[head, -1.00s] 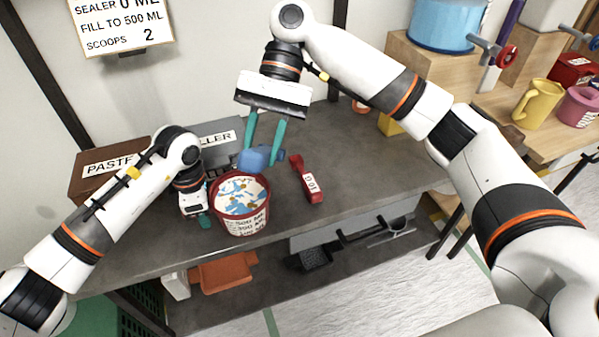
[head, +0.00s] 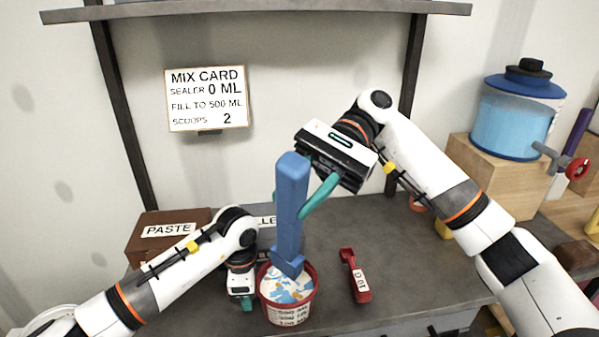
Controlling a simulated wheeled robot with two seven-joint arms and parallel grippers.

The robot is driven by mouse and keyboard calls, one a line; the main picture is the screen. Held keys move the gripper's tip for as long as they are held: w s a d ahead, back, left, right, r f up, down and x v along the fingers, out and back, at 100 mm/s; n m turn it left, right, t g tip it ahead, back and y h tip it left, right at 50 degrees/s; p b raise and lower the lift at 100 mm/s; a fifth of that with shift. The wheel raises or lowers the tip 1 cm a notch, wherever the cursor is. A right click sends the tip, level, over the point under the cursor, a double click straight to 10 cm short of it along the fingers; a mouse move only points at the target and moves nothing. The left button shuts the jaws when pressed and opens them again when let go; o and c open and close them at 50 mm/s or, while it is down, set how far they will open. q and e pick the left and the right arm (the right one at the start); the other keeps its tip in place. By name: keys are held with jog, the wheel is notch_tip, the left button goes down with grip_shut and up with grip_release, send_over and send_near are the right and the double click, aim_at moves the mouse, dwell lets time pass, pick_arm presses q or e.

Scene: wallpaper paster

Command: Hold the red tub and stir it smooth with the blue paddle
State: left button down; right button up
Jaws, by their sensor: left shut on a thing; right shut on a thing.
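The red tub (head: 290,309) stands on the grey bench and holds a white mix with blue and tan patches on top. My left gripper (head: 246,303) is shut on the tub's left side. The blue paddle (head: 291,205) is upright above the tub, its lower end at the mix; I cannot tell how deep it reaches. My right gripper (head: 308,200) is shut on the paddle's handle, with its teal fingers around it.
A red scoop (head: 354,276) lies right of the tub. A brown PASTE box (head: 150,236) and a partly hidden grey box stand behind my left arm. A mix card (head: 207,98) hangs on the wall. A blue-lidded water tank (head: 516,115) stands at right.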

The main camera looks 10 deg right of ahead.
jog(key=shift+s+f, duration=0.55)
jog(key=shift+f, duration=0.25)
jog(key=f, duration=0.1)
jog(key=w+f, duration=0.1)
jog(key=f, duration=0.1)
jog(key=shift+w, duration=0.2)
jog(key=shift+w+f, duration=0.3)
jog(key=shift+f, duration=0.4)
jog(key=shift+w+f, duration=0.25)
jog(key=shift+f, duration=0.4)
jog(key=shift+w+f, duration=0.3)
jog(key=shift+f, duration=0.4)
jog(key=shift+s, duration=0.15)
